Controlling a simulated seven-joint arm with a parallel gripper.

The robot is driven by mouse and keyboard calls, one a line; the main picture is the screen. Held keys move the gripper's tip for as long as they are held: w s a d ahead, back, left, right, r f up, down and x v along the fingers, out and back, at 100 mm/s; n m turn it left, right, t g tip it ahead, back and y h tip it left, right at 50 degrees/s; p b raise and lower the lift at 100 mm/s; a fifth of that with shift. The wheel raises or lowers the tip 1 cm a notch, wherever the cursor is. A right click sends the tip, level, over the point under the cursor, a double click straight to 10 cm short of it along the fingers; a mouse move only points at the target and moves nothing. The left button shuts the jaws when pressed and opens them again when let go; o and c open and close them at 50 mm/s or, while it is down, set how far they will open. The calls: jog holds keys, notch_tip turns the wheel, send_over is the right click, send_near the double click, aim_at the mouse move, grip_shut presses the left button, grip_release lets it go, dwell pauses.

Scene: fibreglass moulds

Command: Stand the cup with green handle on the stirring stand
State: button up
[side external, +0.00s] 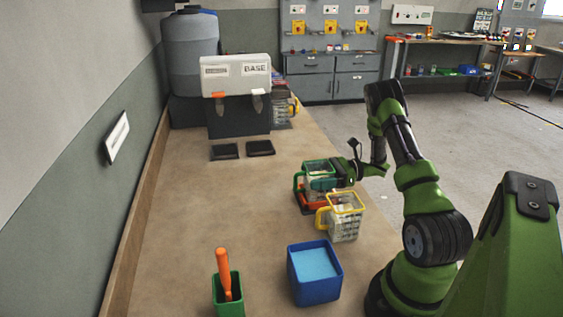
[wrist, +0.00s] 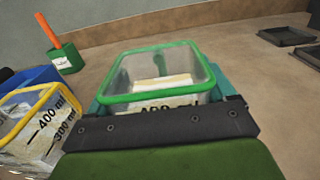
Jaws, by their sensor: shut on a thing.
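The cup with green handle is a clear measuring cup with a green rim (side external: 318,164). Its handle (side external: 297,182) points left in the side view. My gripper (side external: 327,184) is shut on this cup, and its teal fingers are on either side of it. In the wrist view the cup (wrist: 155,60) fills the middle, roughly upright, with something pale inside. A low red and dark piece (side external: 312,204) shows just below the cup in the side view. I cannot tell whether it is the stirring stand, or whether the cup touches it.
A yellow-rimmed cup (side external: 345,218) stands close in front of the held cup. A blue tub (side external: 316,286) and a green holder (side external: 228,294) with an orange-handled tool are nearer. Two dark pads (side external: 224,152) (side external: 260,148) lie before the BASE dispenser (side external: 235,76). The bench's left-middle is clear.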

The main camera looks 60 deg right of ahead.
jog(key=shift+f, duration=0.2)
jog(key=o, duration=1.3)
jog(key=shift+c, duration=0.2)
